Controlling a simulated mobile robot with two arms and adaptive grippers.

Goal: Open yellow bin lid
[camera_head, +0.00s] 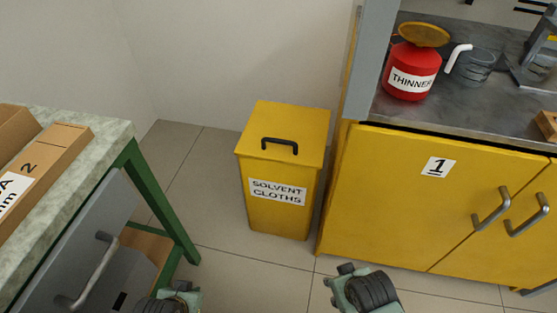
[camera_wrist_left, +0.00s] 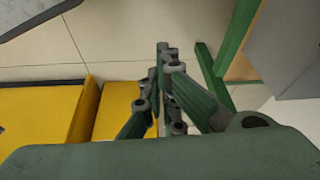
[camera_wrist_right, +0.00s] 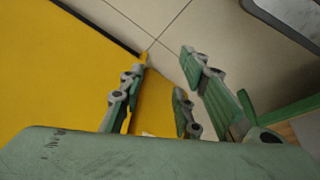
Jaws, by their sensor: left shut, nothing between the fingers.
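The yellow bin (camera_head: 276,205) stands upright on the floor, with a "SOLVENT CLOTHS" label on its front. Its yellow lid (camera_head: 300,120) is down and closed, with a black bar handle (camera_head: 280,146) on top. My left gripper (camera_head: 183,288) is at the bottom edge of the head view, shut and empty, apart from the bin. Its closed fingers show in the left wrist view (camera_wrist_left: 164,52). My right gripper (camera_head: 338,276) is in front of and right of the bin, clear of it. In the right wrist view its fingers (camera_wrist_right: 165,62) are spread, with nothing held.
A yellow cabinet (camera_head: 385,200) marked 1 stands close to the bin's right. A red thinner can (camera_head: 407,75) and grey cup (camera_head: 476,66) stand on its top. A green-legged bench (camera_head: 158,200) with a cardboard box (camera_head: 50,165) is left. Floor (camera_head: 195,185) is free between bench and bin.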

